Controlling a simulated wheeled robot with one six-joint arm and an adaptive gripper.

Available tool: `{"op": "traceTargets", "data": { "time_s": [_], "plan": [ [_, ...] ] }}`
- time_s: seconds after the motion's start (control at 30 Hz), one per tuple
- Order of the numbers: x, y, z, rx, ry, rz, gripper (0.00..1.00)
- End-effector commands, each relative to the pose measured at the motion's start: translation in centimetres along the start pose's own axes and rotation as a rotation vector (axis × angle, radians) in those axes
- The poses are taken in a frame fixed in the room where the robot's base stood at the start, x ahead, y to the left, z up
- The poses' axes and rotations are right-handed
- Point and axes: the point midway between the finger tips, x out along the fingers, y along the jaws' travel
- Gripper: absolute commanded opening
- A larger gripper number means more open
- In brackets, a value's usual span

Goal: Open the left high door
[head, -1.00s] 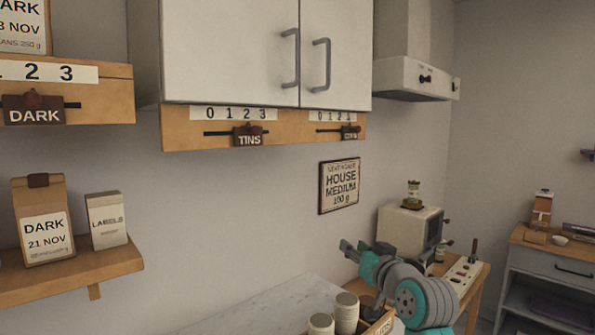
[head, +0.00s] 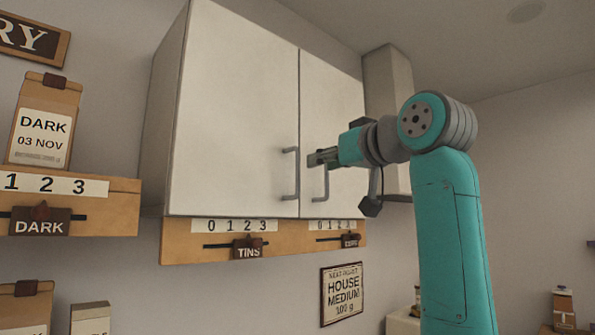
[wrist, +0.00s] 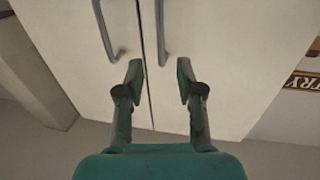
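The left high door (head: 235,115) is a tall pale panel of the wall cabinet and is shut. Its grey bar handle (head: 292,175) is near its lower right edge. In the wrist view, which looks upside down, that handle (wrist: 161,35) is the right-hand one, and its near end lines up between my fingertips. My gripper (head: 315,158) is raised in front of the doors, just right of the left handle in the head view. It is open and empty in the wrist view (wrist: 158,70). I see no contact with the handle.
The right high door (head: 335,120) is shut; its handle (head: 322,185) hangs close to my gripper. A wooden rail with a TINS slider (head: 247,250) runs under the cabinet. A shelf with a DARK bag (head: 43,120) is at left, and a hood (head: 388,80) at right.

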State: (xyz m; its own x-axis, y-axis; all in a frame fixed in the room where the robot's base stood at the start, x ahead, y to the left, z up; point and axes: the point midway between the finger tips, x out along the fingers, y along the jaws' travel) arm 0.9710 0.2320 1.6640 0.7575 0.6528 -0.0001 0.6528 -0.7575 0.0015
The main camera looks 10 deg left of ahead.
Motion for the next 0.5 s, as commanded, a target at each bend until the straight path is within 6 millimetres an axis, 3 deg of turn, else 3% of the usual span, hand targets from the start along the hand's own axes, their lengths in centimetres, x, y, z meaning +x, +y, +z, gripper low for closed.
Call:
{"op": "traceTargets", "data": {
  "time_s": [0.17,0.5],
  "plan": [
    [1.4,-0.1,-0.2,0.0,-0.002,-0.002,0.37],
    [7.2,-0.2,-0.1,0.0,-0.003,-0.003,0.37]
  ]
}}
